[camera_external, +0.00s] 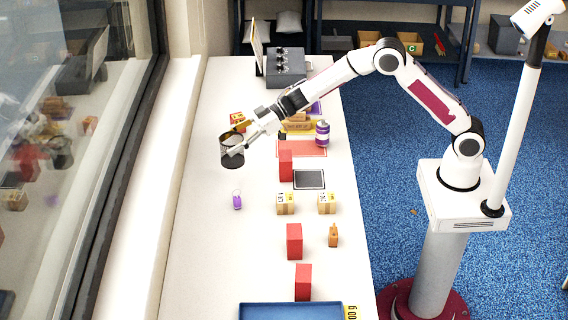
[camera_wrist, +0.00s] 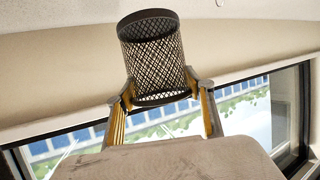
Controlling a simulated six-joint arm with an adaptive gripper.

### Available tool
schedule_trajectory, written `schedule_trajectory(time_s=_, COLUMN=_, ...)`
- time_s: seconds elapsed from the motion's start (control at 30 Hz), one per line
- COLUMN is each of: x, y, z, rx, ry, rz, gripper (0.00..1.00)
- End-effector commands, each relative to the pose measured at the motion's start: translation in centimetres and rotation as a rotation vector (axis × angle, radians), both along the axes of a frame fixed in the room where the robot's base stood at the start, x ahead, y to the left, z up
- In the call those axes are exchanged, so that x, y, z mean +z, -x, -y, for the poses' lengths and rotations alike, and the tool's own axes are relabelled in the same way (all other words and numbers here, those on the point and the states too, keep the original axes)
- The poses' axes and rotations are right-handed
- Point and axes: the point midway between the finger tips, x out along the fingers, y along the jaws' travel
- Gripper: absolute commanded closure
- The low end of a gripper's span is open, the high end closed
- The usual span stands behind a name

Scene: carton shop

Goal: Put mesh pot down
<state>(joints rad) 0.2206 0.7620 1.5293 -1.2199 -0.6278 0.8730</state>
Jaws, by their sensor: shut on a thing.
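The mesh pot (camera_external: 232,154) is a dark, open-mesh cylinder at the left side of the white table, near the window sill. My gripper (camera_external: 240,140) is shut on it, reaching from the right. In the wrist view the mesh pot (camera_wrist: 154,58) shows its weave and dark rim, held between the two fingertips of my gripper (camera_wrist: 160,92). In the outside view it looks about upright. I cannot tell whether its base touches the table or hangs above it.
A purple tag-like item (camera_external: 237,201) lies nearer the camera. Red blocks (camera_external: 294,241), small cartons (camera_external: 285,204), a dark pad (camera_external: 309,180) and a purple-white bottle (camera_external: 322,134) stand to the right. A blue tray (camera_external: 290,312) is at the front. The table's left strip is clear.

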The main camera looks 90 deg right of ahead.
Motion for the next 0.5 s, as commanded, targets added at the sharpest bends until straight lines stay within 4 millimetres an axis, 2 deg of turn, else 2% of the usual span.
schedule_trajectory(time_s=0.03, x=0.0, y=-0.2, z=-2.0, rx=0.023, ry=-0.002, rz=0.001, gripper=0.71)
schedule_trajectory(time_s=0.5, x=0.2, y=0.0, z=-18.1, rx=0.184, ry=-0.012, rz=0.007, gripper=0.71)
